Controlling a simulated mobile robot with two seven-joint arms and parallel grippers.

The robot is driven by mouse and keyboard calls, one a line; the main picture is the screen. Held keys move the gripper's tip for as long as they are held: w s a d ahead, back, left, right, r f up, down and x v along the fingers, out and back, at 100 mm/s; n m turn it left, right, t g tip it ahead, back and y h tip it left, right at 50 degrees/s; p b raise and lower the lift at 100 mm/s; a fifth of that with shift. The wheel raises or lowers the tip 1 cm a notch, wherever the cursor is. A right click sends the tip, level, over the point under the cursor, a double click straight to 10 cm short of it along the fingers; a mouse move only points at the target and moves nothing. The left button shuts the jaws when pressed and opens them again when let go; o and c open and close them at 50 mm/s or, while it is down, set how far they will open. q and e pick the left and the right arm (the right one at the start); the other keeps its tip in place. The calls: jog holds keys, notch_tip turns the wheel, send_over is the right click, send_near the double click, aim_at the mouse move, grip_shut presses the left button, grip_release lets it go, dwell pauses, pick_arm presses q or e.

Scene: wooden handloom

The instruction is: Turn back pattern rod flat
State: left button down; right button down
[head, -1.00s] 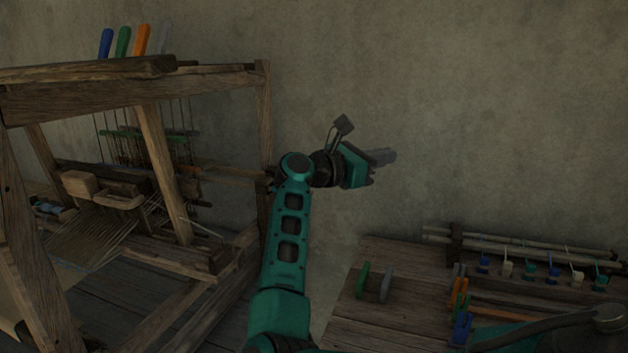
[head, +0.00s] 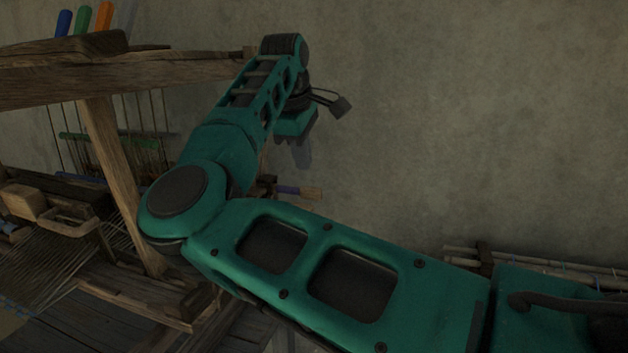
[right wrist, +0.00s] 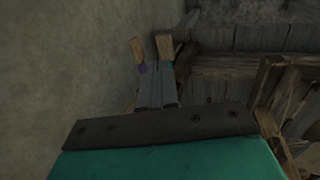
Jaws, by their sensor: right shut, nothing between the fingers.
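The wooden loom (head: 95,85) fills the left of the head view. A rod end with a blue band and wooden tip (head: 300,192) sticks out at its right side, probably a pattern rod. In the right wrist view two wooden-tipped ends show beyond the fingers, one blue-banded (right wrist: 137,50) and one teal-banded (right wrist: 165,46). My right gripper (head: 302,160) is shut and empty, pointing down above the blue-banded end, apparently apart from it. Its fingers also show in the wrist view (right wrist: 158,82). My own arm hides part of the loom's right side. My left gripper is out of view.
Blue, green and orange handles (head: 83,20) stand on top of the loom. A bench rack with pale rods (head: 560,268) is at the lower right, partly behind my arm. The wall (head: 480,120) rises behind; the space to the gripper's right is clear.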

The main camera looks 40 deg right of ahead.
jog(key=x, duration=1)
jog(key=shift+f+b, duration=0.1)
jog(key=shift+b, duration=0.2)
jog(key=shift+w+d+r, duration=0.1)
jog(key=shift+w+d, duration=0.15)
jog(key=shift+d, duration=0.25)
jog(key=shift+w+d+r, duration=0.1)
jog(key=shift+w+d, duration=0.2)
jog(key=shift+d, duration=0.25)
jog(key=shift+w+d, duration=0.4)
jog(key=shift+d, duration=0.3)
jog(key=shift+p, duration=0.4)
